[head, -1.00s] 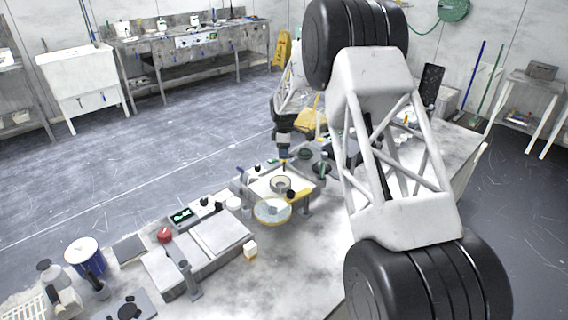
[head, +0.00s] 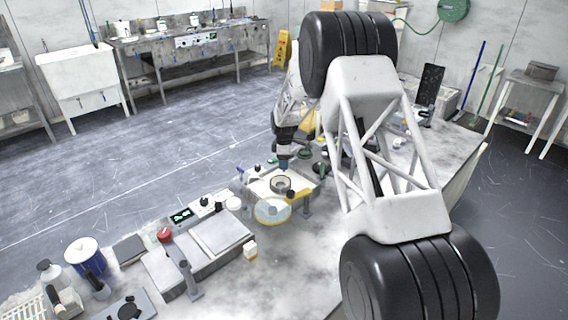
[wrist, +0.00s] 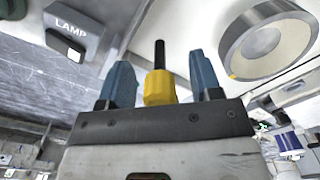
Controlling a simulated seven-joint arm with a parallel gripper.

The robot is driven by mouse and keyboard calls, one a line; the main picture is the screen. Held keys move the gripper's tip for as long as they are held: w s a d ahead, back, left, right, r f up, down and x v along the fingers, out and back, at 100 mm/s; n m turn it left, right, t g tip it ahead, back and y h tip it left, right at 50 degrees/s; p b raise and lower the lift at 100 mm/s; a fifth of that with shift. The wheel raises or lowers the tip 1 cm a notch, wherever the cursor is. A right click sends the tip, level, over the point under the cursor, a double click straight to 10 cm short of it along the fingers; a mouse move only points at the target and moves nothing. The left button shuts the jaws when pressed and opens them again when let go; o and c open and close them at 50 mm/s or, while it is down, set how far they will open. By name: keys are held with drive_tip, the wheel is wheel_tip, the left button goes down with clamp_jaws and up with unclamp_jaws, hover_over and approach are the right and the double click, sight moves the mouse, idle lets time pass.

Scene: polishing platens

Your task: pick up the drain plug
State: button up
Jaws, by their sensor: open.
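What looks like the drain plug (wrist: 159,88), a yellow ribbed body with a thin black stem, stands between the two blue fingers of my gripper (wrist: 160,66) in the wrist view. Gaps show on both sides of it, so the fingers are open around it and not clamped. In the head view my gripper (head: 284,165) points down over the back of the white-topped platen unit (head: 256,188). I cannot make out the plug there; the gripper covers that spot.
A round metal ring (head: 281,184) sits on the unit close to my gripper, also seen in the wrist view (wrist: 268,45). A box marked LAMP (wrist: 70,38) is at upper left there. A yellow-rimmed disc (head: 272,211) is in front. Bare bench lies front right.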

drive_tip(key=c, duration=1)
drive_tip(key=shift+r, duration=0.1)
drive_tip(key=shift+r, duration=4.9)
